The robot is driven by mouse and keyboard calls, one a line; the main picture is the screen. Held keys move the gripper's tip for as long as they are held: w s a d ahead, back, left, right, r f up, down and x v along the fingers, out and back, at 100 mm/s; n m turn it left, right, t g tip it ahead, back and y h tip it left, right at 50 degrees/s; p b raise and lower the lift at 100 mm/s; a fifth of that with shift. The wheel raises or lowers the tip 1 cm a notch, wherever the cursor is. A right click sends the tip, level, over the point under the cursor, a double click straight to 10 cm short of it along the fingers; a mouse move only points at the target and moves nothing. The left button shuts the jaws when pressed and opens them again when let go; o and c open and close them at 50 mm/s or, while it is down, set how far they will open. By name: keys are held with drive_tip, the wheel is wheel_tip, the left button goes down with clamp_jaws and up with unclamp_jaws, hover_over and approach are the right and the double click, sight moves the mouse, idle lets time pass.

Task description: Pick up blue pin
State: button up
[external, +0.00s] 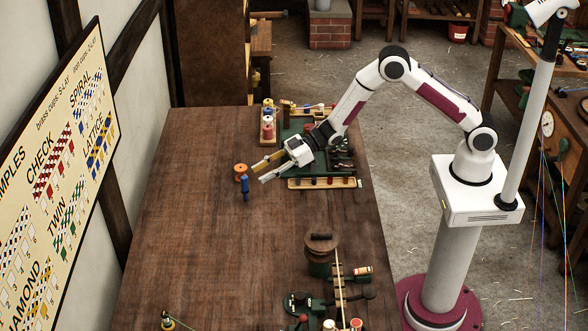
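The blue pin (245,188) stands upright on the brown wooden table (190,220), left of the middle of the external view. My gripper (259,173) reaches in from the right, tilted down to the left, with its fingers spread and nothing visibly between them. Its fingertips are just up and to the right of the blue pin, apart from it in the picture. The exact height of the fingertips over the table is hard to tell.
An orange spool-like piece (241,170) stands just behind the blue pin, close to my fingertips. A green rack (300,130) with spools and a wooden strip (322,183) lie under and beside my wrist. A round dark block (320,262) stands nearer.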

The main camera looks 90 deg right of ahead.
sight(245, 190)
drive_tip(key=shift+x, duration=1.2)
drive_tip(key=shift+x, duration=2.6)
drive_tip(key=shift+f, duration=0.1)
clamp_jaws()
